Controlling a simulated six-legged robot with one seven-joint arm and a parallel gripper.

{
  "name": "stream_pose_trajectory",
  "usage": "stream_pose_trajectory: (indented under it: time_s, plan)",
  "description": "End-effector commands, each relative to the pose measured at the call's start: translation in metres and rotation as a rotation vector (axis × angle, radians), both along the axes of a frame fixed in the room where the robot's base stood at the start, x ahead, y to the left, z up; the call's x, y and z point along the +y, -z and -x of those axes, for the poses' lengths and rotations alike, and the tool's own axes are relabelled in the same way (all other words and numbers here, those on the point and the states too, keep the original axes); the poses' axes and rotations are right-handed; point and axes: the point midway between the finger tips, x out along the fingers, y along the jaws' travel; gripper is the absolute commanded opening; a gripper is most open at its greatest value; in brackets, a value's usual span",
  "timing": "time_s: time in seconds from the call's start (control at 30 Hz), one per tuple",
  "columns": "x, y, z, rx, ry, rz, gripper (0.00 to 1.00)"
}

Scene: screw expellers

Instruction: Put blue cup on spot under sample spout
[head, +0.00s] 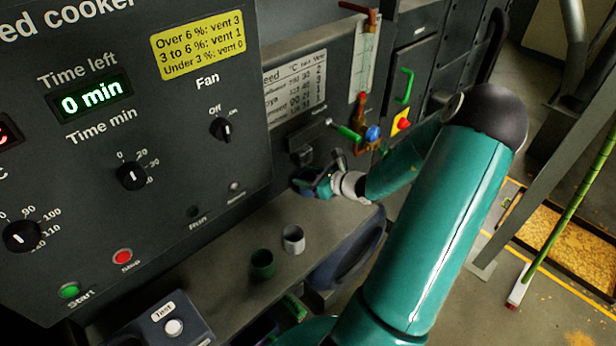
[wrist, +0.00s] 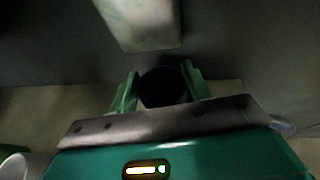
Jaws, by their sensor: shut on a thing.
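My gripper (head: 321,184) is at the far end of the shelf, close to the machine's dark front panel. In the wrist view its two green fingers (wrist: 162,84) are shut on the blue cup (wrist: 164,90), which looks very dark there. In the head view the blue cup (head: 307,178) is partly hidden by the gripper. A grey block-shaped spout (wrist: 140,22) juts from the panel just beyond the cup in the wrist view; in the head view the likely spout (head: 301,148) is just above the gripper. I cannot tell whether the cup touches the shelf. The spot is not visible.
A green cup (head: 262,265) and a grey-white cup (head: 293,240) stand on the shelf (head: 225,275) nearer me. A green-handled lever (head: 346,133) and a blue-knobbed valve (head: 373,134) are right of the spout. A box with a Test button (head: 174,327) stands at the front.

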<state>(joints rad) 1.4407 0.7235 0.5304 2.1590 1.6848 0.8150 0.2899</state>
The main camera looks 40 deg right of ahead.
Motion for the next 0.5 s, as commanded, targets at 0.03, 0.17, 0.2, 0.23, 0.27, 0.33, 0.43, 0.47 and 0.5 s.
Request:
stream_pose_trajectory:
  time_s: [0.03, 0.17, 0.2, 0.23, 0.27, 0.33, 0.43, 0.47, 0.5]
  plan:
    - [-0.0005, 0.0022, 0.0000, -0.001, 0.001, 0.000, 0.22]
    - [-0.0008, 0.0026, 0.0004, 0.000, 0.000, 0.002, 0.22]
    - [-0.0007, 0.0028, 0.0004, 0.000, 0.000, 0.002, 0.22]
    - [-0.0006, 0.0029, 0.0005, 0.000, 0.000, 0.002, 0.52]
    - [-0.0006, 0.0029, 0.0005, 0.000, 0.000, 0.002, 0.58]
    - [-0.0006, 0.0028, 0.0005, 0.000, 0.000, 0.002, 0.70]
    - [-0.0006, 0.0025, 0.0004, 0.000, 0.000, 0.002, 0.70]
    - [-0.0006, 0.0024, 0.0003, -0.001, 0.000, 0.003, 0.70]
    - [-0.0006, 0.0024, 0.0003, -0.001, 0.000, 0.003, 0.70]
